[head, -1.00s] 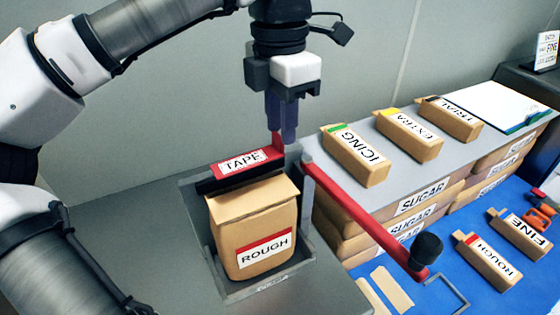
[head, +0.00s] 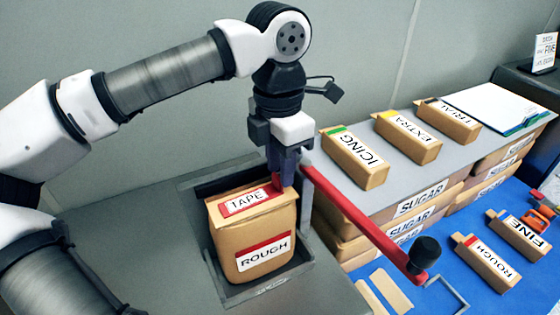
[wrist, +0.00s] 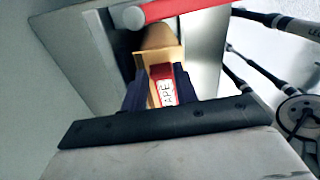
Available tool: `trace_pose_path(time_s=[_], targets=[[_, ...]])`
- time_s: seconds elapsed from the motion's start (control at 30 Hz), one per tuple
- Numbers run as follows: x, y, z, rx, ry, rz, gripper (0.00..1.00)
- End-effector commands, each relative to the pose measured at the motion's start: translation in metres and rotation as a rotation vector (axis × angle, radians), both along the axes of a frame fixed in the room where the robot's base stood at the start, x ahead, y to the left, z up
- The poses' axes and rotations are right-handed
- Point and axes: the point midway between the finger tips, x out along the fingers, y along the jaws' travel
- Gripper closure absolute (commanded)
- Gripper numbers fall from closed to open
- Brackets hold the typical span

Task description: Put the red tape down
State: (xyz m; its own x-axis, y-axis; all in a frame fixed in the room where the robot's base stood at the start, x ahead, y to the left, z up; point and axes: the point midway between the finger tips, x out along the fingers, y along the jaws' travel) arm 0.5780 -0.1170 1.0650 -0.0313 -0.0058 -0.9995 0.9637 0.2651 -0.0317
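The red tape (head: 245,202), a flat red strip with a white TAPE label, lies along the top of the brown ROUGH bag (head: 228,240). The bag stands upright in a grey recessed tray (head: 238,292). My gripper (head: 282,180) points down at the tape's right end, with its dark fingers on either side of the tape's red end tab. In the wrist view, the tape (wrist: 165,88) shows between the two fingers, over the bag's top. The exact finger contact is partly hidden.
A red crank arm (head: 355,222) with a black knob (head: 425,252) runs close to the right of my gripper. The grey counter left of the tray is clear.

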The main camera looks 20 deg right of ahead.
Motion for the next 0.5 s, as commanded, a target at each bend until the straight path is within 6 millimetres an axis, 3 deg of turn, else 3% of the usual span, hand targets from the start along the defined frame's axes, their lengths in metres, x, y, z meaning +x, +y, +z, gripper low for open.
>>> trace_pose_path(time_s=[0.13, 0.5], targets=[[0.0000, 0.0000, 0.0005, 0.000, 0.000, 0.000, 0.52], [0.0004, -0.0001, 0.0062, 0.000, -0.001, 0.000, 0.52]])
